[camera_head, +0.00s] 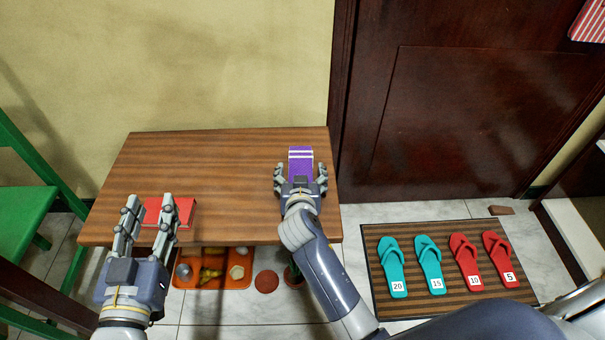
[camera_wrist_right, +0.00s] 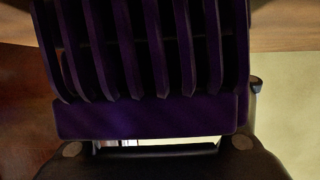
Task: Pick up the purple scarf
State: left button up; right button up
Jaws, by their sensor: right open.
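The purple scarf (camera_head: 301,156), with white stripes near its far end, lies folded on the right part of the wooden table. My right gripper (camera_head: 301,176) is open, with one finger on each side of the scarf's near part; I cannot tell if they touch it. In the right wrist view the scarf (camera_wrist_right: 150,115) fills the middle, with hanging fringe-like strips, between the dark fingers. My left gripper (camera_head: 148,208) is open over the table's front left, its fingers partly in front of a red book.
The red book (camera_head: 184,212) lies on the wooden table (camera_head: 220,160). Below are an orange tray (camera_head: 238,282) with small items and a round brown thing (camera_head: 266,282). A striped mat (camera_head: 400,314) with flip-flops lies right. A green chair (camera_head: 30,200) stands left. The table's middle is clear.

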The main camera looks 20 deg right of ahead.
jog(key=shift+w, duration=0.15)
jog(key=c, duration=1.2)
